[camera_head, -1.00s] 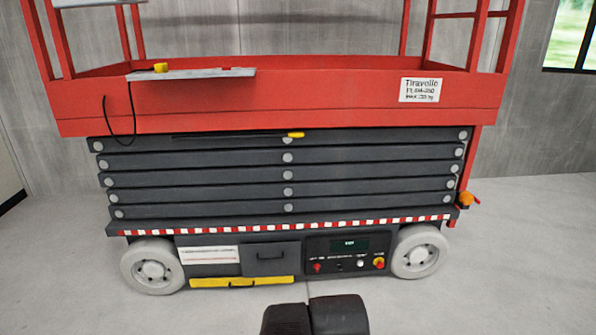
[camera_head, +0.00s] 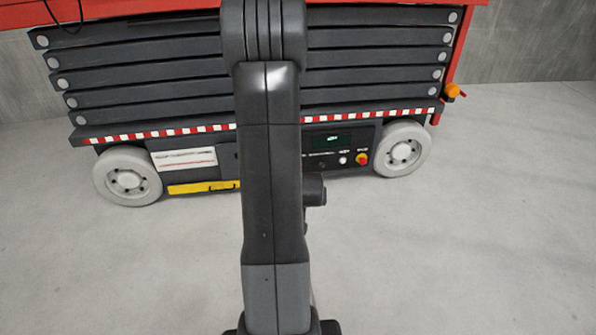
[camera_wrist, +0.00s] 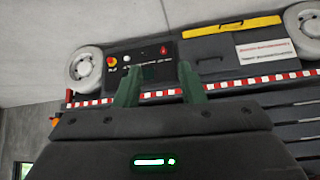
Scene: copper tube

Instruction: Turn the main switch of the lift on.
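The lift's control panel (camera_head: 318,144) is on its lower chassis, left of the right wheel in the head view. My arm covers the panel's left part and hides the red main switch there. In the wrist view, which is upside down, the red main switch (camera_wrist: 164,50) shows on the panel (camera_wrist: 148,50). My gripper (camera_wrist: 160,68) has its two green fingers apart with nothing between them. The fingers point toward the panel, with the switch above the gap between the tips, and do not appear to touch it.
A red-and-yellow emergency stop (camera_head: 362,159) and a white button (camera_head: 343,160) sit on the panel beside the switch. A striped edge (camera_head: 160,133) runs above. The white wheels (camera_head: 128,176) stand at both sides. The concrete floor in front (camera_head: 450,250) is clear.

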